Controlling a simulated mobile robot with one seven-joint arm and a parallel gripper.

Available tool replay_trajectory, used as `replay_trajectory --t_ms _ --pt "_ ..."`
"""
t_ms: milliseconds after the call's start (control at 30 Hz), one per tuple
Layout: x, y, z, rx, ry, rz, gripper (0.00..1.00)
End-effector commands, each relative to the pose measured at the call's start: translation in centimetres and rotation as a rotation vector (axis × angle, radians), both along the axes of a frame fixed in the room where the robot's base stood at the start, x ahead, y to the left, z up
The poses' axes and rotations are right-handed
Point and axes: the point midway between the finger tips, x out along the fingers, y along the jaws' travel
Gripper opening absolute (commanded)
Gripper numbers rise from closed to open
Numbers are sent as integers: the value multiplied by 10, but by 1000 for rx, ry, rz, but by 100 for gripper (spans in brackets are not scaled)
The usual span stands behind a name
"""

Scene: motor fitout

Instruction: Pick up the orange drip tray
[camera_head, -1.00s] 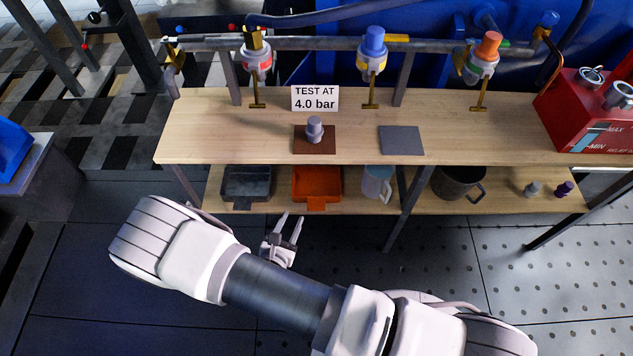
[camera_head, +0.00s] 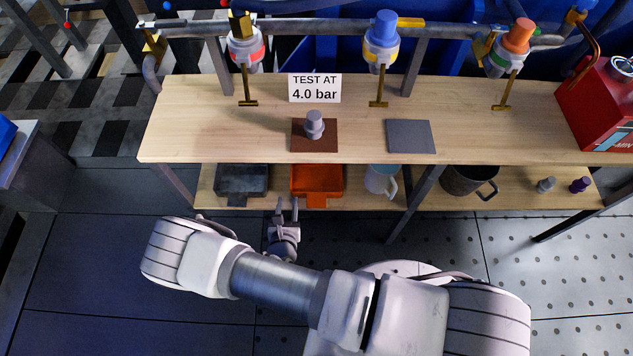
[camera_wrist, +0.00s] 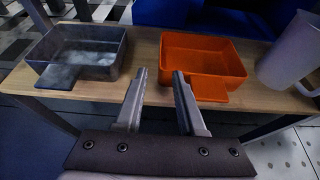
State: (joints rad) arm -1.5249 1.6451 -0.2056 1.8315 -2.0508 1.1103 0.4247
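The orange drip tray (camera_head: 317,180) sits on the lower shelf of the wooden bench, between a dark grey tray and a jug. Its flat handle tab sticks out toward the shelf's front edge. In the wrist view the orange drip tray (camera_wrist: 214,60) is ahead and right of centre, empty, with its handle facing me. My gripper (camera_head: 287,207) is in front of the shelf, just short of the tray's front and slightly left of it. In the wrist view my gripper (camera_wrist: 157,75) has its two fingers apart with nothing between them. The fingers do not appear to touch the tray.
The dark grey tray (camera_wrist: 78,55) is left of the orange one, and the pale jug (camera_wrist: 294,50) is close on its right. A dark pot (camera_head: 468,180) stands further right. The upper bench top (camera_head: 210,120) overhangs the lower shelf (camera_head: 430,195).

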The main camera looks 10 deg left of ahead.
Motion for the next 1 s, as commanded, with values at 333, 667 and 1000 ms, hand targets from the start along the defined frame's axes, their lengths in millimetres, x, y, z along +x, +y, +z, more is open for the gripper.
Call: replay_trajectory --t_ms 333,667,1000 --pt "57 14 -25 1 -1 0 39" --pt "78 18 -36 0 -1 -1 39" --pt "109 25 -47 0 0 -1 39"
